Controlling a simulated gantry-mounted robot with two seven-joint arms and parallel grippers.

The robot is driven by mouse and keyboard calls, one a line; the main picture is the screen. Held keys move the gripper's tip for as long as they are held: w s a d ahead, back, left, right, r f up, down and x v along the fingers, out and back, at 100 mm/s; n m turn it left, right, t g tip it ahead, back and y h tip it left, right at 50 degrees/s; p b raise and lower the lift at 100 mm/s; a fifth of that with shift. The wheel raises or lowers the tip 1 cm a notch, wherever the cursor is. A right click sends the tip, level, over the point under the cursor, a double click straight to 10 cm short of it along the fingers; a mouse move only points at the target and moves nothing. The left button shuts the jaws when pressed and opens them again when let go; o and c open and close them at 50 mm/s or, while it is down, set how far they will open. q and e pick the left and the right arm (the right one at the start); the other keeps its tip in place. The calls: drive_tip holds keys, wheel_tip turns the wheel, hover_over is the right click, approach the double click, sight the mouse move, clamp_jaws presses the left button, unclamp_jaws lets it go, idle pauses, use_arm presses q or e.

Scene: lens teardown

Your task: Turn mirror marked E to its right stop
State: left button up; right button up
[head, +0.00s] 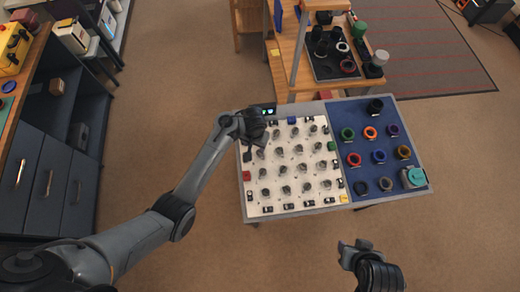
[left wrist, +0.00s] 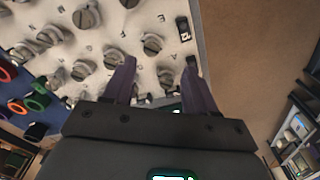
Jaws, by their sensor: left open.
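The white board (head: 290,205) carries rows of round grey mirror mounts, each with a small dark letter beside it. The letters are too small or turned to read surely, so I cannot tell which mount is marked E. My left gripper (head: 256,139) is over the board's upper left corner and hides part of it. In the left wrist view its two dark fingers (left wrist: 160,68) are apart, with a grey mount (left wrist: 165,76) showing beyond and between them. I see nothing held. My right gripper (head: 355,247) is off the table's front edge, away from the board; its jaw opening is unclear.
The blue panel (head: 370,175) to the right of the board holds several coloured rings and a teal-topped device (head: 414,178). Small dark, red, green and yellow blocks line the board's edges. A wooden bench (head: 290,75) stands behind. Floor is free in front.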

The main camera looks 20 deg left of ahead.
sight(260, 155)
use_arm(q)
drive_tip(key=f+b, duration=0.1)
drive_tip(key=f, duration=0.2)
drive_tip(key=w+f+b, duration=0.1)
drive_tip(key=f+b, duration=0.1)
drive_tip(key=f, duration=0.1)
drive_tip(key=w+d+f+b, duration=0.1)
drive_tip(key=f, duration=0.3)
drive_tip(key=shift+d, duration=0.1)
drive_tip(key=shift+c, duration=0.5)
drive_tip(key=c, duration=1)
